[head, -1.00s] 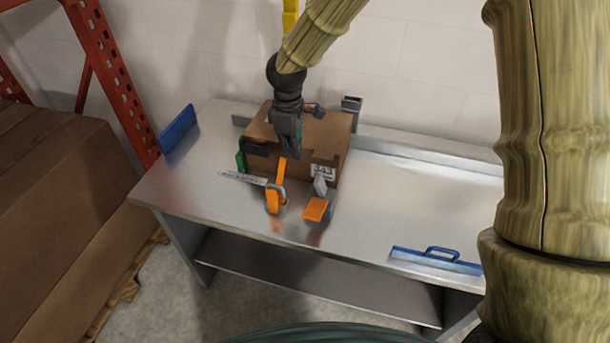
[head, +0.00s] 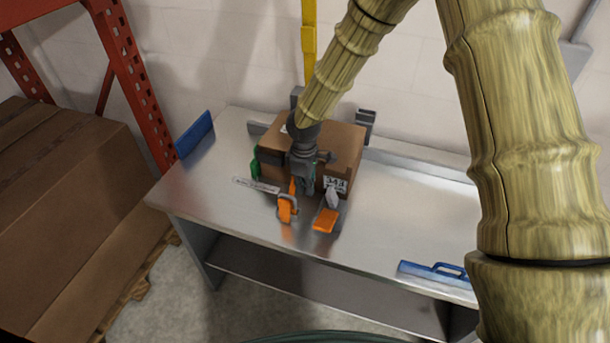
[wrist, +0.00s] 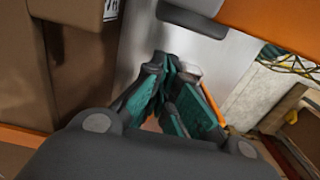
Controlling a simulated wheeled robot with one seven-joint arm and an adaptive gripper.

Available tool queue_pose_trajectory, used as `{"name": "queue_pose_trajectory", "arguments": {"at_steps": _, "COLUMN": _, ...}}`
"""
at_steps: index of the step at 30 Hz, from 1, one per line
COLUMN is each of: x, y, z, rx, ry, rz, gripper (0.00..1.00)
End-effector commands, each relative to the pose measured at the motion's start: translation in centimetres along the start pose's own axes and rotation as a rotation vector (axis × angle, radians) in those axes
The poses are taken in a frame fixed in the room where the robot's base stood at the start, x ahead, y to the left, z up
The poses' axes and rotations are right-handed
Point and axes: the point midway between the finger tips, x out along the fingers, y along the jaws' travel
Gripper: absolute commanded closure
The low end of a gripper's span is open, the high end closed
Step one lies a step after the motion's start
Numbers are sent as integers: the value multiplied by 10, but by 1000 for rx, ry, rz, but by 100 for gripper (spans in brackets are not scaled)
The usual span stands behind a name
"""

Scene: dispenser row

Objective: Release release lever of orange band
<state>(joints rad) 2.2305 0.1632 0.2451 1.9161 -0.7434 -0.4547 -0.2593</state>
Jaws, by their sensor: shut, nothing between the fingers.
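My gripper (head: 305,188) points down at the front of a brown box on the metal table. Its jaws are shut and empty, and its teal finger pads show in the wrist view (wrist: 172,88). An orange strip (head: 292,186) at the box front is mostly hidden by the gripper. It runs down to an orange piece with a grey metal loop (head: 286,208). To its right is an orange block (head: 325,220) with a grey part. Which of these is the release lever, I cannot tell. In the wrist view a large orange part (wrist: 275,22) lies at the upper right, close to the fingers.
The brown box (head: 345,150) stands behind the gripper. A label strip (head: 256,186) and a green piece (head: 255,169) are to the left. A blue-handled tool (head: 435,273) lies at the front right. A blue panel (head: 194,135) stands at the left.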

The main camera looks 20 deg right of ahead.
Motion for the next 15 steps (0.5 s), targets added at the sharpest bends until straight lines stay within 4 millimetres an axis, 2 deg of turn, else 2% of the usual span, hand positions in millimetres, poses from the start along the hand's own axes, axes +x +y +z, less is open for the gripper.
{"name": "queue_pose_trajectory", "arguments": {"at_steps": 1, "x": -8, "y": 1, "z": 8, "rx": 1, "ry": -1, "rz": 1, "gripper": 100}}
{"name": "queue_pose_trajectory", "arguments": {"at_steps": 6, "x": -13, "y": 0, "z": 27, "rx": 1, "ry": 0, "rz": 1, "gripper": 100}}
{"name": "queue_pose_trajectory", "arguments": {"at_steps": 15, "x": -14, "y": 0, "z": 38, "rx": -1, "ry": -1, "rz": 2, "gripper": 100}}
